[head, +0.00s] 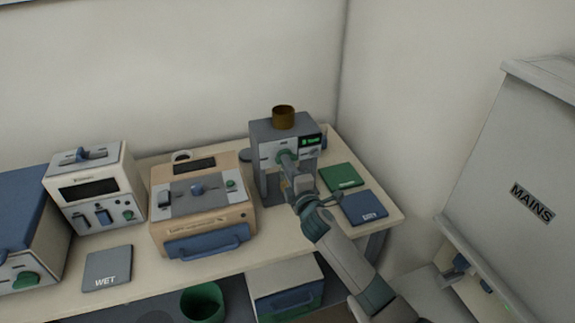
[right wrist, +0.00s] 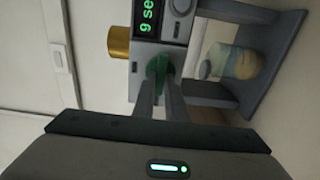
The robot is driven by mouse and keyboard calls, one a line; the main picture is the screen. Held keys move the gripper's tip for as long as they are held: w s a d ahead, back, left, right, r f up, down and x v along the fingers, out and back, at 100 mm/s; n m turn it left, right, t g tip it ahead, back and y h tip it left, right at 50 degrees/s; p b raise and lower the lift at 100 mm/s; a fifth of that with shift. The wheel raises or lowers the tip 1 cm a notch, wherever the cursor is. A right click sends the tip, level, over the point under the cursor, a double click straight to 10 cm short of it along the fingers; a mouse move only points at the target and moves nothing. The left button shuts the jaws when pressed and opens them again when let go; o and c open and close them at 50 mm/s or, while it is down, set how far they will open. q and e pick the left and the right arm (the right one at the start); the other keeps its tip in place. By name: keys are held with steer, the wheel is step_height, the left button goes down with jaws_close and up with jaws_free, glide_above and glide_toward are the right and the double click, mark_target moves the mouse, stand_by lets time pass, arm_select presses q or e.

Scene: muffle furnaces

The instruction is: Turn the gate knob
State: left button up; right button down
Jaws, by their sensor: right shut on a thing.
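The gate knob (right wrist: 158,68) is green and sits on the front of a grey dispenser (head: 263,133) with a brown cup on top (head: 283,117). My right gripper (head: 288,165) reaches the dispenser's front from the lower right. In the right wrist view its two fingers (right wrist: 162,92) are shut on the knob, one on each side. They partly cover the knob, and its exact angle is hard to tell. The dispenser's small display (right wrist: 147,18) shows green text with a 9. My left gripper is not in view.
A jar with a yellowish band (right wrist: 238,64) stands under the dispenser. Green (head: 341,177) and blue (head: 365,207) mats lie to its right. A tan furnace (head: 212,215) and a white instrument (head: 118,171) stand left. A grey MAINS cabinet (head: 520,150) is at the right.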

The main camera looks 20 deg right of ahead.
stand_by(0.5)
steer(key=c, duration=1.8)
jaws_free()
steer(key=shift+s, duration=0.1)
steer(key=s+b, duration=0.4)
steer(key=s, duration=1.3)
steer(key=shift+d, duration=0.25)
steer(key=shift+s+f, duration=0.1)
steer(key=shift+s, duration=0.1)
